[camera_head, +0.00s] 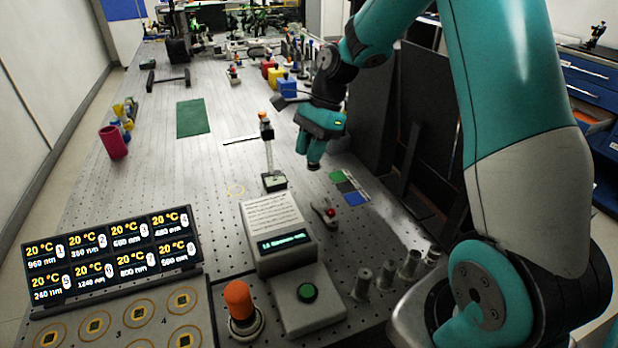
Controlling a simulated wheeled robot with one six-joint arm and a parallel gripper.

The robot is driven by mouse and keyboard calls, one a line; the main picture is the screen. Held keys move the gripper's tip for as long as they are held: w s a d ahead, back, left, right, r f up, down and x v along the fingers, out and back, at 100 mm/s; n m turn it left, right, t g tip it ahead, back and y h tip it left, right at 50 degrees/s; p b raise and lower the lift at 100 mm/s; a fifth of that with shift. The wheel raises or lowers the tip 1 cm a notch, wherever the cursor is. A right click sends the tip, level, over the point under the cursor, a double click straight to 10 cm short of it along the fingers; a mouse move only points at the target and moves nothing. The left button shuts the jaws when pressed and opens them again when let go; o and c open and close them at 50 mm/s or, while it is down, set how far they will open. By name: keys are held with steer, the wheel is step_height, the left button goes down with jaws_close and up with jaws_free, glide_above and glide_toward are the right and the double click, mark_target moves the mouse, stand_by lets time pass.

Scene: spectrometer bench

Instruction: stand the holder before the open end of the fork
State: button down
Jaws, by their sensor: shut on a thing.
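My gripper (313,158) points down over the right middle of the bench, right of a post with an orange top. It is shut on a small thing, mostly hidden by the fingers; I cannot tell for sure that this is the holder. Several silver cylindrical holders (386,276) stand in a row at the near right.
An orange-topped post (268,155) stands on a dark base left of my gripper. A grey instrument box (279,230) is left of the fork, and a coloured card (349,187) lies behind it. Dark panels (424,110) stand at right. The bench left of the post is mostly clear.

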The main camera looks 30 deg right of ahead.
steer(key=shift+f, duration=3.55)
steer(key=shift+f, duration=0.15)
steer(key=c, duration=0.9)
jaws_free()
steer(key=s+p+v, duration=0.1)
steer(key=p+v, duration=1.1)
steer(key=s+a+r+n, duration=0.3)
steer(key=a+r+n, duration=0.3)
steer(key=a+r, duration=0.3)
steer(key=s+a+r+n, duration=0.5)
steer(key=s+a+n, duration=0.1)
steer(key=s+n, duration=0.3)
steer(key=s+a+r+n, duration=0.5)
steer(key=s+n, duration=0.4)
steer(key=s, duration=0.3)
steer(key=shift+s+a+t, duration=0.2)
steer(key=shift+a+t, duration=0.1)
steer(key=shift+a, duration=0.55)
